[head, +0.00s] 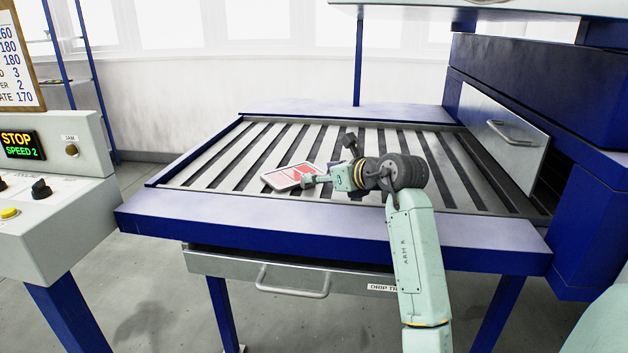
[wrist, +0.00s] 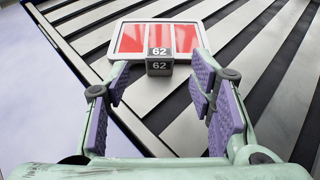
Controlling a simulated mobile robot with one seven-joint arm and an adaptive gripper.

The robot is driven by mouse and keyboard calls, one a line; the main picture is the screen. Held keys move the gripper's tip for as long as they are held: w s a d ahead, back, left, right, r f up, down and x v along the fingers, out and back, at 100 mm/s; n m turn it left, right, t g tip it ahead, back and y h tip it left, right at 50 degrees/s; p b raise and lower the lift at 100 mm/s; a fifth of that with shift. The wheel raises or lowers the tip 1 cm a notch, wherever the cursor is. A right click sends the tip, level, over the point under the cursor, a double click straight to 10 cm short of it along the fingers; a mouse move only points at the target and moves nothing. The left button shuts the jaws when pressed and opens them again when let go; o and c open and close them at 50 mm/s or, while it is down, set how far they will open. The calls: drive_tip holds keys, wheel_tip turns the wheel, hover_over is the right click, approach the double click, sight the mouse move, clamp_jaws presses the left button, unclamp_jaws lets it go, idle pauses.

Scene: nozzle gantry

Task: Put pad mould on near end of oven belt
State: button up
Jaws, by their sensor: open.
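The pad mould (head: 290,176) is a flat light tray with red pads, lying on the slats of the oven belt (head: 235,160) toward its left, near part. In the wrist view the mould (wrist: 128,38) shows red fields and a dark block tab (wrist: 159,62) marked 62 on its near edge. My gripper (head: 318,180) is just right of the mould in the head view. In the wrist view my gripper (wrist: 160,95) is open, its purple-padded fingers spread on either side of the tab with gaps, not clamped on it.
A blue frame (head: 330,228) borders the belt, with a drip tray drawer and handle (head: 292,283) below. The oven housing (head: 520,110) stands at the right. A control panel (head: 50,150) reading STOP, SPEED 2 stands at the left. Slats around the mould are clear.

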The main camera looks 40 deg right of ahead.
drive_tip(key=b+v, duration=0.1)
drive_tip(key=v, duration=0.5)
drive_tip(key=shift+s, duration=0.2)
drive_tip(key=shift+r, duration=0.1)
